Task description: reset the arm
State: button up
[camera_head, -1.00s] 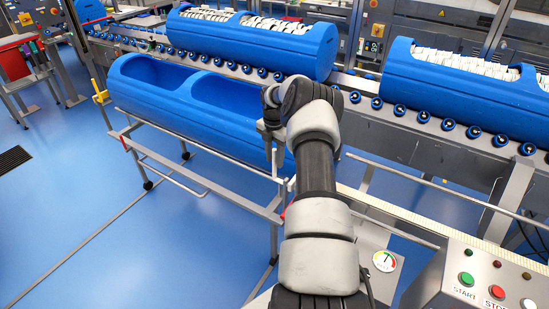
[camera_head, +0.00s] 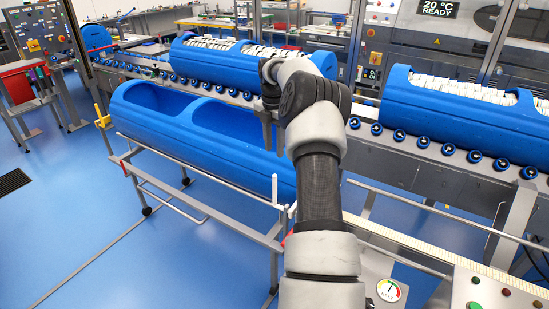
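My arm (camera_head: 320,190) rises from the bottom of the head view and bends over at the top. My gripper (camera_head: 273,138) hangs down from the wrist at the left of the bend, in front of the right end of the empty blue tub (camera_head: 170,130). The gripper is small and partly hidden by my arm, so I cannot tell whether its fingers are open or shut. I see no object hanging from it. I cannot tell whether it touches the tub.
The empty tub rests on a metal frame cart (camera_head: 165,172). Blue tubs with white contents (camera_head: 205,58) (camera_head: 455,110) stand on the roller conveyor (camera_head: 395,137) behind. A button panel (camera_head: 490,290) is at bottom right. Blue floor (camera_head: 75,215) is open at left.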

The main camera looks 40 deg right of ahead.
jog(key=shift+r, duration=0.3)
dwell(0.4)
jog(key=a+r+m+t+h, duration=0.1)
jog(key=a+r+m, duration=0.2)
jog(key=a+r, duration=0.95)
jog(key=s+a+r+m+t, duration=0.1)
jog(key=s+a+r+m, duration=0.2)
jog(key=a, duration=0.5)
jog(key=s+a+r+m, duration=0.2)
jog(key=s+a+r, duration=0.1)
jog(key=s+a, duration=0.3)
jog(key=s+a+r+m+t, duration=0.2)
jog(key=s+a+m, duration=0.2)
jog(key=s+a, duration=0.5)
jog(key=s+f+m+t+y, duration=0.1)
jog(key=s+f+m, duration=0.3)
jog(key=s+m, duration=0.4)
jog(key=s, duration=0.6)
jog(key=shift+d+f+t, duration=0.2)
jog(key=shift+d+t, duration=0.05)
jog(key=shift+t, duration=0.05)
